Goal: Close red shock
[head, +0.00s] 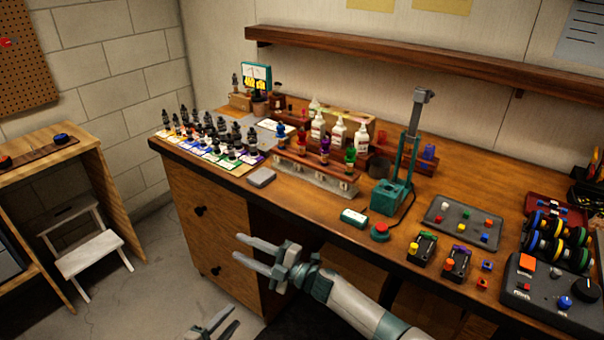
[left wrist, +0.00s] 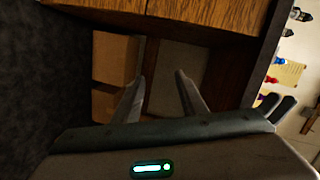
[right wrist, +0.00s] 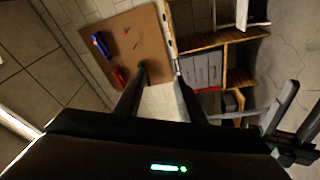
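A pale stand (head: 315,175) near the bench's front edge holds a row of small upright coloured shocks. The red shock (head: 302,141) is between a blue shock (head: 281,134) and a purple one (head: 325,149); a green shock (head: 350,158) is at the right end. Whether the red shock's top is open is too small to tell. My right gripper (head: 238,253) is open and empty, in front of the bench drawers, apart from the stand. My left gripper (head: 211,321) is open and empty, lower down at the picture's bottom edge.
Several dark bottles (head: 210,135) stand on cards at the bench's left, and white bottles (head: 338,132) stand behind the stand. A teal press (head: 388,192), red button (head: 380,232) and parts tray (head: 462,224) are to the right. A white step stool (head: 90,250) stands left.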

